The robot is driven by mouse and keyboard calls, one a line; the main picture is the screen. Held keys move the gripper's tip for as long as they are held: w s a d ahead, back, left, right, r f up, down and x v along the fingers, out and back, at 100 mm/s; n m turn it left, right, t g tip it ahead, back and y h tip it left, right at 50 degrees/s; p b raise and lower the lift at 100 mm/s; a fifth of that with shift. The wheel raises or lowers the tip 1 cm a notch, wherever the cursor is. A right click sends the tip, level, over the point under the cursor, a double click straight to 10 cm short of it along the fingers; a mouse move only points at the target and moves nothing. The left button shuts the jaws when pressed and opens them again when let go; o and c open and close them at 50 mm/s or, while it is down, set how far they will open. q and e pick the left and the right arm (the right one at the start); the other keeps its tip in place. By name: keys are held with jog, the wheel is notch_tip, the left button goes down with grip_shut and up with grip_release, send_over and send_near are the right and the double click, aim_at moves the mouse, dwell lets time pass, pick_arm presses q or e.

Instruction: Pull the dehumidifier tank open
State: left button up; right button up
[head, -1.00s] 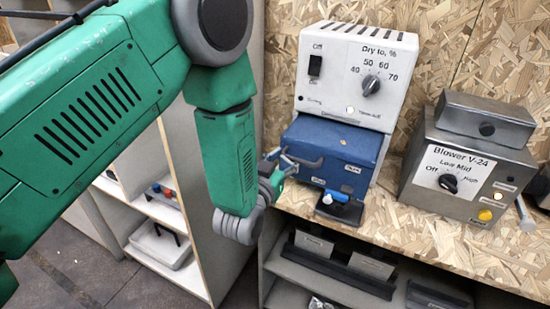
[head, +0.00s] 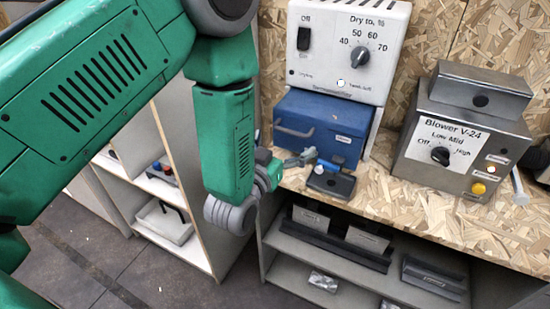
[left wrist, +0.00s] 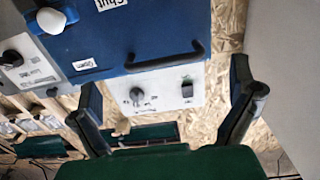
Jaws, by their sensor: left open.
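The dehumidifier (head: 350,52) is a white unit with a dial and a switch. Its blue tank (head: 318,112) sits in the lower part, with a dark handle (head: 293,131) on the left of the front. I cannot see a gap around the tank. My left gripper (head: 302,158) is open, in front of the tank's lower front, below and right of the handle. In the left wrist view the handle (left wrist: 165,63) lies ahead, beyond the spread, empty fingers. A white knob (left wrist: 50,20) and "Open" and "Shut" labels show on the blue face. My right gripper is not in view.
The metal blower (head: 463,140) stands to the right. A lower shelf (head: 335,265) holds several metal parts. Bare bench (head: 430,215) lies in front of the blower.

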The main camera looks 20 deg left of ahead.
pick_arm(q)
jog(key=s, duration=0.8)
jog(key=shift+s+d, duration=0.3)
jog(key=shift+d, duration=0.05)
jog(key=shift+a, duration=0.1)
jog(key=s+a+f+g, duration=0.2)
jog(key=s+f+g, duration=0.2)
jog(key=f, duration=0.4)
jog(key=s+a+f+g, duration=0.1)
jog(key=s+f+g, duration=0.3)
jog(key=f, duration=0.4)
jog(key=s+a+f+g, duration=0.2)
jog(key=s+f+g, duration=0.1)
jog(key=s, duration=0.5)
jog(key=s+a+f+g, duration=0.2)
jog(key=s+f+g, duration=0.2)
jog(key=s+g, duration=0.2)
jog(key=s, duration=0.2)
jog(key=shift+s+a+f+y, duration=0.2)
jog(key=shift+s+f+y, duration=0.1)
jog(key=shift+s, duration=0.1)
jog(key=shift+w, duration=0.15)
